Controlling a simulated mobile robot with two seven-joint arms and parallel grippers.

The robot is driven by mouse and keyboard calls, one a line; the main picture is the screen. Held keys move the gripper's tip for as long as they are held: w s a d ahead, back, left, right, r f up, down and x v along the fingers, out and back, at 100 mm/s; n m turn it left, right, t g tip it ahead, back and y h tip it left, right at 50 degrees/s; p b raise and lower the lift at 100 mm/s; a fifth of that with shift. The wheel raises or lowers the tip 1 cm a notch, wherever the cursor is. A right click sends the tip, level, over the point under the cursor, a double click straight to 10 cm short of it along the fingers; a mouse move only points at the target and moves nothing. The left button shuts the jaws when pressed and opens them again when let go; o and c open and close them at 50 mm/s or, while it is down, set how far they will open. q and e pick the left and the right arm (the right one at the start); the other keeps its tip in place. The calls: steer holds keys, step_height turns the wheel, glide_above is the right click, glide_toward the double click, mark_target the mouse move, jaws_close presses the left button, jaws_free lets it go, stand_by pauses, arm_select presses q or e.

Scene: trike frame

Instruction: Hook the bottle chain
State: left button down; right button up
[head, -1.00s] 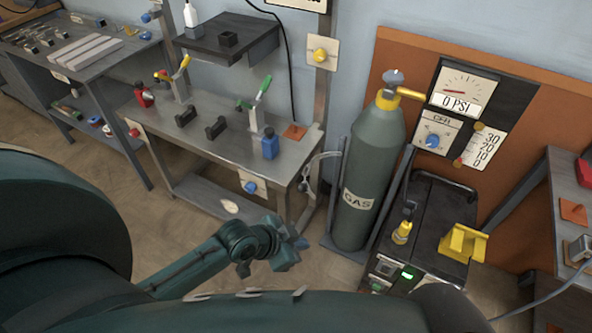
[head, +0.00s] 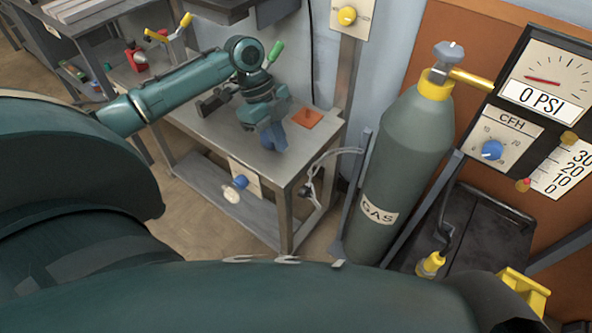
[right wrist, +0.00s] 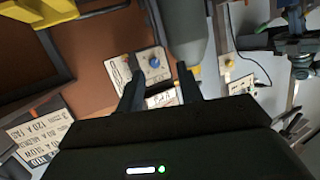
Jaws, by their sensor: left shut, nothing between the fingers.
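The grey-green gas bottle (head: 408,150), with a yellow collar and a grey valve knob, stands upright between two grey posts. A pale chain (head: 335,155) hangs by the left post (head: 357,190), drooping toward the bench corner, with a dark piece at its lower end. It is not seen across the bottle's front. My left gripper (head: 272,138) is shut and empty over the bench's right part, left of the chain and apart from it. The blue block there is hard to separate from its fingers. My right gripper (right wrist: 158,98) is open and empty; the bottle (right wrist: 185,35) shows beyond its fingers.
The metal bench (head: 225,140) carries an orange pad (head: 307,118) and tools. A gauge panel (head: 545,85) is on the right. A dark cart (head: 480,235) with a yellow-topped torch (head: 431,264) stands right of the bottle.

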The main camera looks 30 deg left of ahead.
arm_select(q)
steer(key=shift+f, duration=0.1)
